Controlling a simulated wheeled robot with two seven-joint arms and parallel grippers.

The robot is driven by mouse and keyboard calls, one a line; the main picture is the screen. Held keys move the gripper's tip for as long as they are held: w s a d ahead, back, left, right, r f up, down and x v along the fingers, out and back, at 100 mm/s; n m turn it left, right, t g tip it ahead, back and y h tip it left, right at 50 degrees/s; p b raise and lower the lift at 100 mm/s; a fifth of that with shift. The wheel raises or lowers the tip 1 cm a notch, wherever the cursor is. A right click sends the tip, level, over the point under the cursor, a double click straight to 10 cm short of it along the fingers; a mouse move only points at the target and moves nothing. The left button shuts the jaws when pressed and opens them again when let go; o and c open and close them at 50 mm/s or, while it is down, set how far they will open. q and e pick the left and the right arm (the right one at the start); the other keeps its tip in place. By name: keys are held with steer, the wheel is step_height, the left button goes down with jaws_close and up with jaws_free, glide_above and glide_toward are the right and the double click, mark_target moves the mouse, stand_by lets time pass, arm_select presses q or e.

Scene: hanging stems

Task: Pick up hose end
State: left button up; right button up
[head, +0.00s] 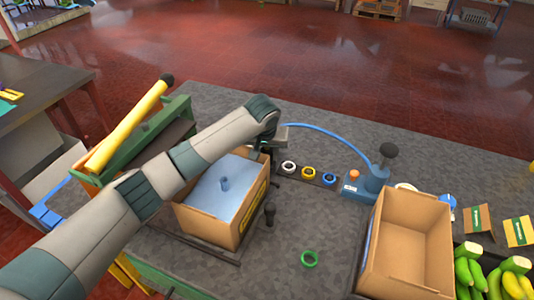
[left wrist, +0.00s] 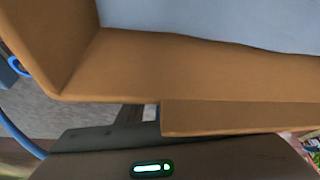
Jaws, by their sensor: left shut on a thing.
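A thin blue hose (head: 325,131) arcs up from a blue pump (head: 366,184) with a black knob to my left gripper (head: 272,146). My left gripper is shut, and the hose runs into it, so its end sits at the jaws. The fingertips are largely hidden behind my own arm in the head view. The gripper is at the far right corner of a cardboard box (head: 207,227) holding a pale blue thing (head: 215,178) with a short stem. In the left wrist view part of the hose (left wrist: 24,141) curves at the left edge. My right gripper is not in view.
White, yellow and blue rings (head: 308,173) lie on a dark strip beside the box. An empty cardboard box (head: 412,242) stands at the right, beside bananas (head: 486,272). A yellow tube (head: 125,128) lies at the left.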

mark_target(269, 150)
arm_select(q)
steer(key=shift+r+p, duration=0.55)
steer(key=shift+r, duration=0.1)
steer(key=r+p, duration=0.1)
steer(key=p, duration=0.1)
steer(key=r+p, duration=0.2)
steer(key=shift+s+d+r, duration=0.15)
steer(key=shift+d+r, duration=0.15)
steer(key=shift+d, duration=0.05)
steer(key=s+d+r+p, duration=0.4)
steer(key=d+r+p, duration=0.2)
steer(key=d+p, duration=0.2)
steer(key=shift+s+d, duration=0.2)
steer(key=shift+d, duration=0.85)
steer(key=shift+a, duration=0.1)
